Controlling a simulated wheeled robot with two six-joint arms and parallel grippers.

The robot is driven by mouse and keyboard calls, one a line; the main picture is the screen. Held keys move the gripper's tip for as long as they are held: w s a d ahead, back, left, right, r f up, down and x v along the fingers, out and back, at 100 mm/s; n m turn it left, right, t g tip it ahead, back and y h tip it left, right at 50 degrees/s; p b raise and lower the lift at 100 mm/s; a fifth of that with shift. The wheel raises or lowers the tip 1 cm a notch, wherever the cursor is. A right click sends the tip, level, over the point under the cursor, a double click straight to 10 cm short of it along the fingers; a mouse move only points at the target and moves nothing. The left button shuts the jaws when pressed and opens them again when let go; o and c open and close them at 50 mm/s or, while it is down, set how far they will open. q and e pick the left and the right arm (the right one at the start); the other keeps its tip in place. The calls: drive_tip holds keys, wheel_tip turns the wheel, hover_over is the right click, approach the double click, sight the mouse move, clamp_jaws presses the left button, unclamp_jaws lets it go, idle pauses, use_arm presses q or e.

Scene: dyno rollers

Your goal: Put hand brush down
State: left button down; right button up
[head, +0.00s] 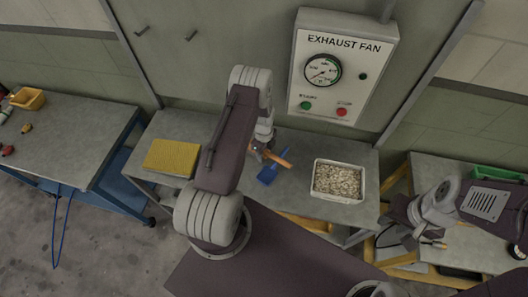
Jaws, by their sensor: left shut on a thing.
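My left gripper (263,151) is low over the middle table and shut on the hand brush (280,160), whose orange-brown part shows at its right. My own arm hides part of the grip, and I cannot tell whether the brush touches the table. A blue piece (268,175) shows just below; I cannot tell whether it belongs to the brush. My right gripper (426,241) is over at the right table, away from the brush, small and dark; its jaws are unclear.
The grey middle table (300,146) carries a white tray (318,187) of pale chips at right and a ribbed yellow pad (172,157) at left. An exhaust fan panel (341,68) hangs behind. Another table (70,125) at left holds a yellow bin (28,98).

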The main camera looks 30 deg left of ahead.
use_arm(q)
drive_tip(key=c, duration=0.9)
unclamp_jaws()
drive_tip(key=shift+s, duration=0.1)
drive_tip(key=shift+o, duration=0.2)
drive_tip(key=shift+s+r, duration=0.1)
drive_tip(key=shift+r, duration=0.1)
use_arm(e)
drive_tip(key=shift+s+d, duration=0.1)
drive_tip(key=shift+s, duration=0.2)
drive_tip(key=shift+w, duration=0.1)
